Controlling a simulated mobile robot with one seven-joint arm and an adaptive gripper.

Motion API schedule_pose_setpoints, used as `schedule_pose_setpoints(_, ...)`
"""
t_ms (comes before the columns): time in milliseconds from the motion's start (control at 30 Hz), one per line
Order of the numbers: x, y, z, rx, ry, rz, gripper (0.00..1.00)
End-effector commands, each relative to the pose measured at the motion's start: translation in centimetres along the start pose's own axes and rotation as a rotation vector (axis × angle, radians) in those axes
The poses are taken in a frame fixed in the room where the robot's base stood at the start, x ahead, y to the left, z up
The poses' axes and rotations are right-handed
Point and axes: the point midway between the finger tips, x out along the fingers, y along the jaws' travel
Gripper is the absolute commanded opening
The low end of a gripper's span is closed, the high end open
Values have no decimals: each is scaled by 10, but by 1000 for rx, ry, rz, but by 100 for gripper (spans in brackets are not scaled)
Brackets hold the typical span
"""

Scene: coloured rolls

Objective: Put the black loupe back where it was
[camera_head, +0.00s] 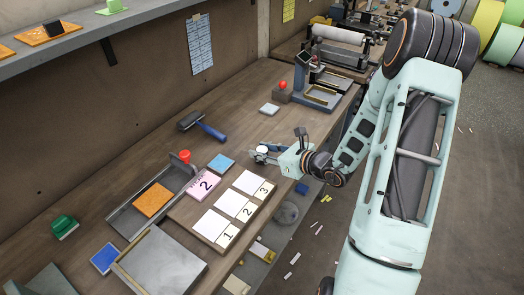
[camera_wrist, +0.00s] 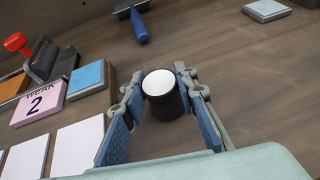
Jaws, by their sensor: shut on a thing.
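The black loupe (camera_wrist: 162,102) is a short black cylinder with a white round top, upright between the two blue-padded fingers of my gripper (camera_wrist: 165,105) in the wrist view. My gripper is shut on it. In the head view my gripper (camera_head: 264,152) is low over the wooden bench, right of the blue square block (camera_head: 221,163). The loupe is hard to make out there, mostly hidden by the fingers. I cannot tell whether it touches the bench.
A board with numbered white cards (camera_head: 228,223) and a pink card (camera_head: 203,184) lie left of my gripper. A blue-handled roller (camera_head: 207,129) lies behind. A metal tray (camera_head: 125,219) holds an orange block. Bare bench (camera_head: 250,105) lies beyond my gripper.

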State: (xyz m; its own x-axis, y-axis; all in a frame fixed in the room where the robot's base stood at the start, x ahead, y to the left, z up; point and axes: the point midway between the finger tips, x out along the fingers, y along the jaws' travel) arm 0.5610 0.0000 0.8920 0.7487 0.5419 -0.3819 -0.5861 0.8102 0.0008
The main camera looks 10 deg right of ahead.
Motion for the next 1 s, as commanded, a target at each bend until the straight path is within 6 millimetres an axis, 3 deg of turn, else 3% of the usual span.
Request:
schedule_pose_setpoints(67, 2, 0, -4, 0, 0, 0, 0)
schedule_pose_setpoints(100, 1, 0, -2, 0, 0, 0, 31)
schedule_pose_setpoints(233, 1, 0, -2, 0, 1, 0, 44)
schedule_pose_setpoints(633, -3, 0, 3, 0, 1, 0, 44)
schedule_pose_setpoints(1000, -80, -1, 1, -1, 1, -4, 44)
